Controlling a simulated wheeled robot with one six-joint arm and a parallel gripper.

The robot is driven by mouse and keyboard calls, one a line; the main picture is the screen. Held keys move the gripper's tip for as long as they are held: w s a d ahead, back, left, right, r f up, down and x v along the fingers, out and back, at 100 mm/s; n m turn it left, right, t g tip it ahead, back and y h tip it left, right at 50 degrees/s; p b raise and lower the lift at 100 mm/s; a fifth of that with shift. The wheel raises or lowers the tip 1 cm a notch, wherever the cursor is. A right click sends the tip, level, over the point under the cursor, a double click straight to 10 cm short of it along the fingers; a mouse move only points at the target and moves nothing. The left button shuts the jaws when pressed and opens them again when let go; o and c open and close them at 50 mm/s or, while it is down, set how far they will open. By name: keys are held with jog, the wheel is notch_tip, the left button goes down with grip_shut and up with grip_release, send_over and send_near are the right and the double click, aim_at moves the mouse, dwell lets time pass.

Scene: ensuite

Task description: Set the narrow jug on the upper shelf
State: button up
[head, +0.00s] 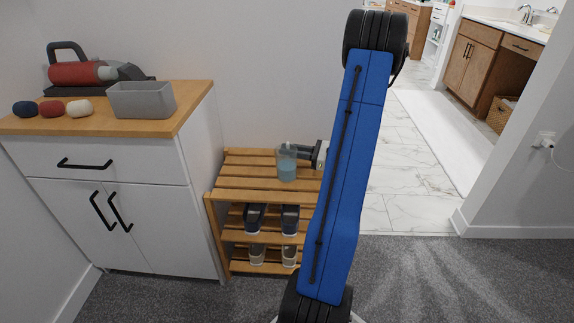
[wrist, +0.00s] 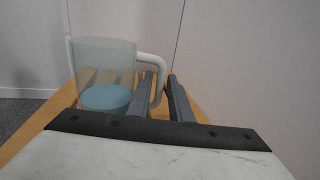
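The narrow jug (head: 287,167) is a clear, bluish vessel with blue at its bottom. It is upright at the top level of the wooden rack, the upper shelf (head: 240,183). I cannot tell whether its base touches the slats. In the wrist view the jug (wrist: 104,75) has a pale handle on its right side. My gripper (head: 303,152) comes in from the right of the jug. In the wrist view its dark fingers (wrist: 162,82) stand on either side of the handle, close against it, and look shut on it.
Shoes (head: 256,218) stand on the lower levels of the rack. A white cabinet (head: 120,190) to the left carries a grey bin (head: 141,100), several small balls and a red appliance (head: 77,73). My blue arm hides the rack's right side. Slats left of the jug are bare.

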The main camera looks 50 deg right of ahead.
jog(key=shift+w, duration=0.1)
grip_shut()
jog(key=shift+r, duration=0.15)
